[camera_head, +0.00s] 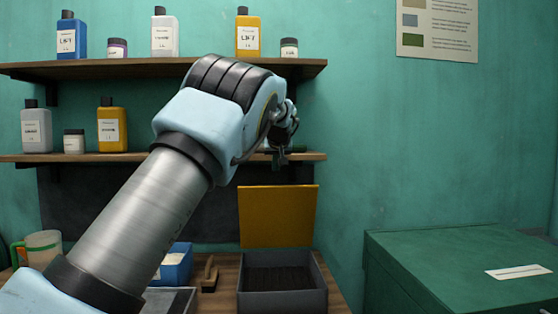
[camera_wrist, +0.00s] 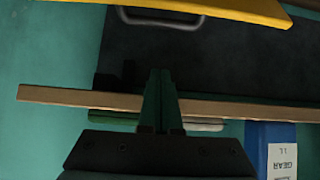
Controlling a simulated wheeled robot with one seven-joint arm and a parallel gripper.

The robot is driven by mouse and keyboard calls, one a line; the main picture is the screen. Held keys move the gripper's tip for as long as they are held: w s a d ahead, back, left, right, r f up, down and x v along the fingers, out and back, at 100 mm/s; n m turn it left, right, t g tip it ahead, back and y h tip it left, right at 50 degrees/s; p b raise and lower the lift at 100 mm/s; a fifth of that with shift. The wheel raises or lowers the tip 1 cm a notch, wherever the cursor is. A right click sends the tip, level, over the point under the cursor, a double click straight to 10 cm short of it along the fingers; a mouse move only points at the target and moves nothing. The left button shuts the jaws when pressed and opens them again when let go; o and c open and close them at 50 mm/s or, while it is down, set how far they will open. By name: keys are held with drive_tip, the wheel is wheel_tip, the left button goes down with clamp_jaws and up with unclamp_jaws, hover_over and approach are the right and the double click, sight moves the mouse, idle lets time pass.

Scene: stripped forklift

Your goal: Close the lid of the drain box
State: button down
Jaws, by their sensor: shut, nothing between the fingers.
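The drain box (camera_head: 282,302) is a grey open box with dark slats inside, on the wooden bench. Its yellow lid (camera_head: 278,216) stands upright at the box's back edge, open. In the wrist view the lid (camera_wrist: 215,8) crosses the top, with a grey handle (camera_wrist: 160,18) on it. My gripper (camera_head: 279,160) is above the lid, near the lower shelf, and apart from it. In the wrist view my gripper (camera_wrist: 160,72) has its fingers together, with nothing between them. My arm hides part of the shelves.
The upper shelf (camera_head: 120,64) and lower shelf (camera_head: 300,157) hold several bottles and jars. A blue bin (camera_head: 175,268) and a wooden-handled tool (camera_head: 209,275) lie left of the box. A green cabinet (camera_head: 440,245) stands right. A blue labelled container (camera_wrist: 268,150) shows in the wrist view.

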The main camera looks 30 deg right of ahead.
drive_tip(key=shift+w+d+f+p, duration=0.1)
drive_tip(key=shift+w+f+p, duration=0.1)
drive_tip(key=shift+f+p, duration=0.55)
drive_tip(key=shift+w+a+f+p, duration=0.15)
drive_tip(key=shift+f+p, duration=0.25)
drive_tip(key=shift+f, duration=0.8)
drive_tip(key=shift+w+d+f+p, duration=0.2)
drive_tip(key=shift+f+p, duration=0.35)
drive_tip(key=shift+f, duration=0.4)
drive_tip(key=shift+f, duration=0.1)
drive_tip(key=b, duration=0.1)
drive_tip(key=s+b, duration=0.1)
drive_tip(key=b, duration=0.1)
drive_tip(key=shift+s+a+f+t, duration=0.1)
drive_tip(key=shift+a+f+t, duration=0.1)
drive_tip(key=shift+a+t, duration=0.1)
